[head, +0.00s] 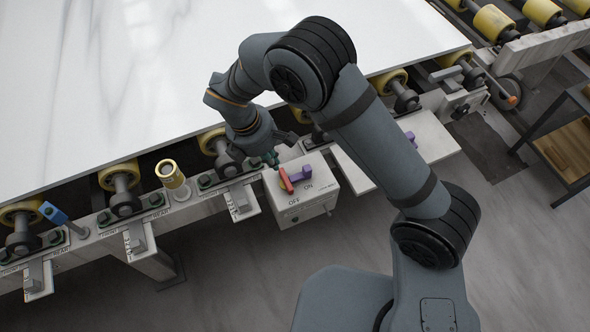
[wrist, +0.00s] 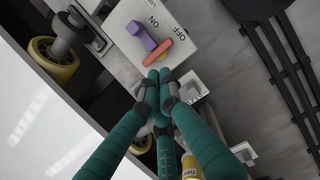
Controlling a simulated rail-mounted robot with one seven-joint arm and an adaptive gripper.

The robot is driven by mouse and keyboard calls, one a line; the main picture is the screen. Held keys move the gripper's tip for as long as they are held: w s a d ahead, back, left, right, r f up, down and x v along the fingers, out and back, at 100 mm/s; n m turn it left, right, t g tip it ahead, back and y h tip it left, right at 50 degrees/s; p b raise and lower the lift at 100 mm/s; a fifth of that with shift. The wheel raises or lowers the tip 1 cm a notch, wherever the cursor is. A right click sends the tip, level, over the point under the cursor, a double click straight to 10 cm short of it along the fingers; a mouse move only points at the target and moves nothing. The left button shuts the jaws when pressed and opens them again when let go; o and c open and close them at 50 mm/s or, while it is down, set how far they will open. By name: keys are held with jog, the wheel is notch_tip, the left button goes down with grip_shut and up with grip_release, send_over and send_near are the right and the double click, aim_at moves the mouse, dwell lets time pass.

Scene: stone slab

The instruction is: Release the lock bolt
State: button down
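My gripper (head: 271,158) is in front of a white switch box marked ON and OFF (head: 290,208). In the wrist view its teal fingertips (wrist: 158,80) are drawn together with nothing seen between them. They are close to the lower end of a red lever (wrist: 158,54); contact cannot be told. The red lever (head: 285,180) and a purple lever (head: 299,173) sit on the box top, and the purple lever also shows in the wrist view (wrist: 141,36). A brass cylinder (head: 171,174) stands upright on the rail left of the box.
A large white slab (head: 130,75) lies on yellow rollers (head: 120,175) behind the rail. A blue handle (head: 54,214) is on the rail at far left. Small brackets (head: 241,203) jut from the rail. The front floor is clear.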

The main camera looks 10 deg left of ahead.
jog(key=shift+f, duration=0.15)
jog(key=p, duration=0.2)
send_near(299, 178)
jog(key=f, duration=0.1)
jog(key=s+a+f, duration=0.1)
jog(key=f, duration=0.1)
jog(key=a+f, duration=0.1)
jog(key=f, duration=0.1)
jog(key=shift+s+f, duration=0.15)
jog(key=shift+s, duration=0.05)
jog(key=shift+w+d+p, duration=0.4)
jog(key=shift+w+d, duration=0.35)
jog(key=shift+d, duration=0.2)
jog(key=shift+w+d, duration=0.45)
jog(key=shift+d, duration=0.05)
